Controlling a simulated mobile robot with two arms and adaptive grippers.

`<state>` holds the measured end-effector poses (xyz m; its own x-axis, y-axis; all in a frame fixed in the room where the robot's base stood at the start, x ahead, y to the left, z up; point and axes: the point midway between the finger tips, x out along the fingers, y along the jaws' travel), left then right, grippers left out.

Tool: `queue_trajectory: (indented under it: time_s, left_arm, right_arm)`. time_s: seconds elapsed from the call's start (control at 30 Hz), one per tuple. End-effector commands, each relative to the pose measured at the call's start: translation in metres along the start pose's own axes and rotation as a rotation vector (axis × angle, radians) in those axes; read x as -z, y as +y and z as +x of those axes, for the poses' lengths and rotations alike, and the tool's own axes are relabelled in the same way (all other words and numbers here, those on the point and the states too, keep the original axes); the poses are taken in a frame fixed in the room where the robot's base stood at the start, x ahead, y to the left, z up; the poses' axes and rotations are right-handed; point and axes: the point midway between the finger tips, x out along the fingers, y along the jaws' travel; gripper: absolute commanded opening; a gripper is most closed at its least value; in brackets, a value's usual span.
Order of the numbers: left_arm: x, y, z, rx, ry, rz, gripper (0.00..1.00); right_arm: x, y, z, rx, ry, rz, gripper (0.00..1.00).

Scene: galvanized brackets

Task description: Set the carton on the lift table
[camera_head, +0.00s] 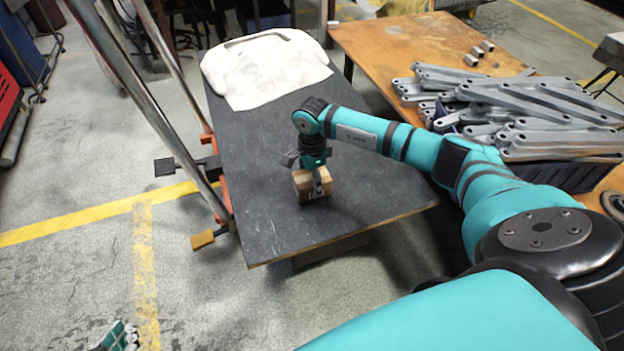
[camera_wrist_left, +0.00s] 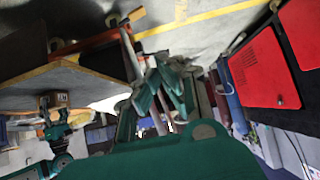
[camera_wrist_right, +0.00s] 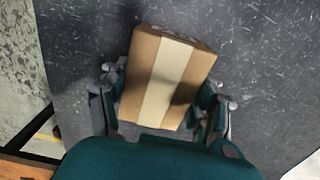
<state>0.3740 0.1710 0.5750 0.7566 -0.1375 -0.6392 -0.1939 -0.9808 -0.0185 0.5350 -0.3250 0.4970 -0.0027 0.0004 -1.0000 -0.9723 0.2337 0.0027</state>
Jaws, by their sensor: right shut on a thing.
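The carton (camera_head: 308,189) is a small brown box with a pale tape strip. It is at the dark top of the lift table (camera_head: 270,220), near the middle; I cannot tell whether it rests on the surface or hangs just above it. My right gripper (camera_head: 314,178) points down and is shut on the carton. In the right wrist view the carton (camera_wrist_right: 168,82) sits between the two fingers, slightly tilted in the picture. My left gripper (camera_head: 120,337) is low at the bottom left edge, away from the table. In the left wrist view its fingers (camera_wrist_left: 166,88) are close together and empty.
A white cloth-like sheet (camera_head: 265,68) covers the far end of the lift table. A rusty bench (camera_head: 400,42) on the right holds a dark crate (camera_head: 560,176) heaped with galvanized brackets (camera_head: 510,108). Metal posts (camera_head: 150,95) stand along the table's left side.

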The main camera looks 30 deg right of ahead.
Motion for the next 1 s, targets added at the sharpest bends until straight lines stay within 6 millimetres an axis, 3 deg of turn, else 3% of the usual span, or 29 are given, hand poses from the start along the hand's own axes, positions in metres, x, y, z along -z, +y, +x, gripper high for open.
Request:
queue_trajectory:
  time_s: [0.23, 0.27, 0.43, 0.8, 1.0]
  left_arm:
    - [0.007, 0.001, 0.002, -0.001, 0.036, 0.0, 0.0]
    - [0.008, 0.001, 0.002, -0.001, 0.04, 0.001, 0.0]
    - [0.008, 0.001, 0.002, -0.001, 0.038, 0.0, 0.0]
    - [0.007, 0.001, 0.001, -0.001, 0.029, 0.0, 0.0]
    - [-0.026, -0.003, -0.01, 0.006, -0.139, -0.003, 0.0]
  right_arm:
    - [0.0, 0.0, 0.002, 0.001, -0.001, 0.0, 0.21]
    - [0.0, 0.0, 0.002, 0.0, 0.0, 0.001, 0.63]
    - [0.0, 0.0, 0.002, 0.0, 0.0, 0.001, 0.85]
    - [0.0, 0.0, 0.0, 0.0, 0.0, 0.0, 0.87]
    - [0.0, -0.001, -0.026, 0.004, -0.001, 0.0, 0.87]
